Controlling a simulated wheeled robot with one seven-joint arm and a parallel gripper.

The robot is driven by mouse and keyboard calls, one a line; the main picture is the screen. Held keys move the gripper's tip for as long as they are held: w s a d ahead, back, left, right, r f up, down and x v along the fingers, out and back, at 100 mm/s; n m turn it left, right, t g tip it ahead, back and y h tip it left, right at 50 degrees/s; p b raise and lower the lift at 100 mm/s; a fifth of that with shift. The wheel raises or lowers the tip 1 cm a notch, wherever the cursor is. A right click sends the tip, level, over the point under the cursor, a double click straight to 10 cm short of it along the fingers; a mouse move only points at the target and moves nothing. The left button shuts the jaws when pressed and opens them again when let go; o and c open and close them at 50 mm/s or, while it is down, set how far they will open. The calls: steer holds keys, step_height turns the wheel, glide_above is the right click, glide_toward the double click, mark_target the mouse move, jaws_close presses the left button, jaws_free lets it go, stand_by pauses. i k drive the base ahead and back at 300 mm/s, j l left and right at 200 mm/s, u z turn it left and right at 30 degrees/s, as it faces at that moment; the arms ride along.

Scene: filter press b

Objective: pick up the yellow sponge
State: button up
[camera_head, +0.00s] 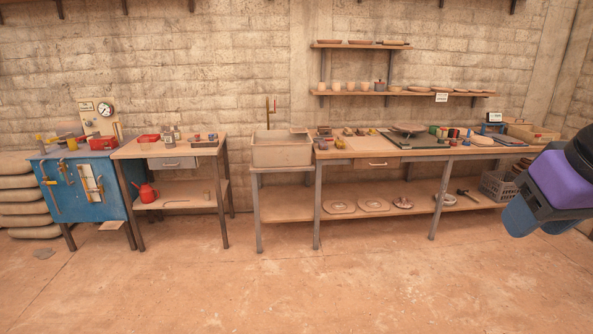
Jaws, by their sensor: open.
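My gripper (541,224), purple with blue fingers, hangs at the right edge, close to the camera. It is open, and I see nothing between its fingers. Another small yellow thing (72,144) is on the blue bench at far left, also unclear. My gripper is well apart from both and nearer to the camera than the benches.
The long wooden bench (385,200) stands along the wall beside a deep sink (282,152). A smaller table (170,152) and a blue bench (85,205) stand left. A grey crate (497,187) sits low at right. The floor (300,285) in front is clear.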

mark_target(339, 143)
steer(key=i, duration=1.2)
steer(key=i+j+z, duration=0.1)
steer(key=i, duration=1.05)
steer(key=i+j, duration=0.1)
steer(key=i, duration=1.1)
steer(key=i+j+z, duration=0.1)
steer(key=i+z, duration=0.2)
steer(key=i+j+z, duration=0.3)
steer(key=i, duration=0.2)
steer(key=i+j+z, duration=0.2)
steer(key=i+z, duration=0.15)
steer(key=i, duration=0.05)
